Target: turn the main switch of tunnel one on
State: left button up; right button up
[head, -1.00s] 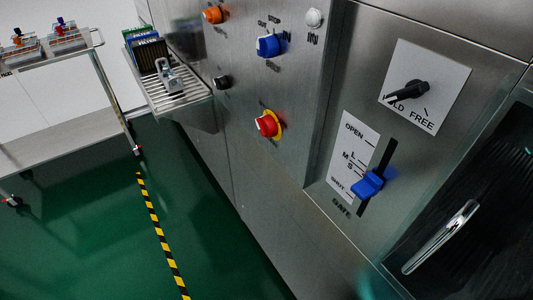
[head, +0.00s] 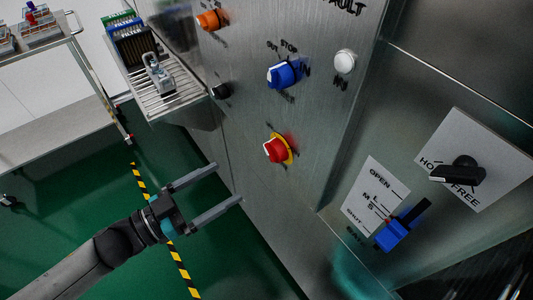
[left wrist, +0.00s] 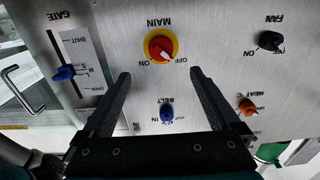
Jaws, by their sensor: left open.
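The main switch (head: 276,150) is a red knob on a yellow round plate, low on the steel panel. In the left wrist view the same main switch (left wrist: 161,46) sits upside down under the word MAIN, with ON and OFF marks. Its white pointer appears to be on the OFF side. My left gripper (head: 228,184) is open and empty, its two fingers apart, below and left of the knob in the head view. In the left wrist view the knob lies beyond the fingertips, between their lines, apart from them. My right gripper is not in view.
The belt knob (left wrist: 167,112), heat knob (left wrist: 247,107) and fan knob (left wrist: 270,41) share the panel. The blue gate lever (head: 393,235) and a black hold/free handle (head: 458,173) are to the right. A rack shelf (head: 173,97) juts out at left.

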aim_at(269, 156)
pick_arm(q)
jog(key=x, duration=1.2)
jog(key=shift+w+p, duration=0.1)
jog(key=shift+p, duration=0.25)
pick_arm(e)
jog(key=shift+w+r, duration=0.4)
pick_arm(q)
jog(key=c, duration=1.4)
jog(key=shift+o, duration=0.2)
